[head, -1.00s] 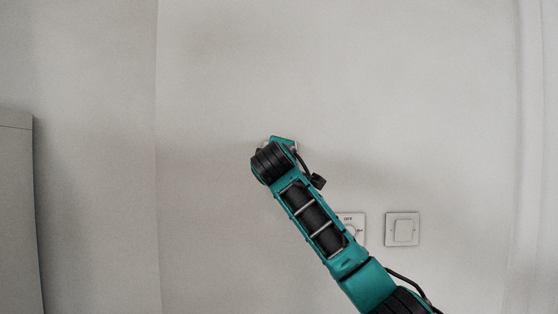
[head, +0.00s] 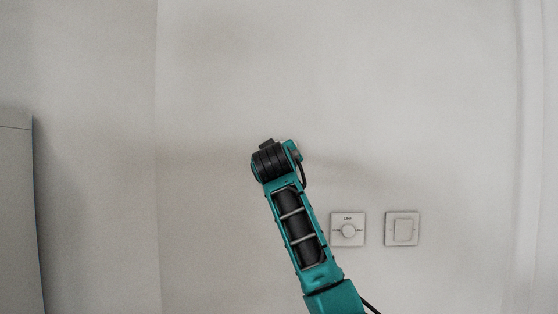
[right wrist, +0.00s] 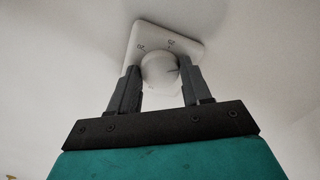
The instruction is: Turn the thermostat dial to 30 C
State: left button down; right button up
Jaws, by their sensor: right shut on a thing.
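The thermostat dial (right wrist: 158,68) is a round white knob on a white wall plate (right wrist: 148,32) with small dark marks, too small to read surely. A short dark pointer line shows on the knob's right side in the right wrist view. My right gripper (right wrist: 159,74) is shut on the dial, with one grey finger on each side of it. In the head view my right arm covers the dial and the fingers. My left gripper is not in view.
A second white plate with a round knob and the word OFF (head: 348,218) is on the wall right of my arm. A white rocker switch (head: 402,229) is beside it. A grey cabinet side (head: 18,210) stands at far left.

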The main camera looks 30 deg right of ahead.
jog(key=shift+m, duration=0.3)
jog(key=o, duration=1.1)
jog(key=shift+c, duration=0.2)
jog(key=b+v, duration=0.2)
jog(key=v, duration=1.1)
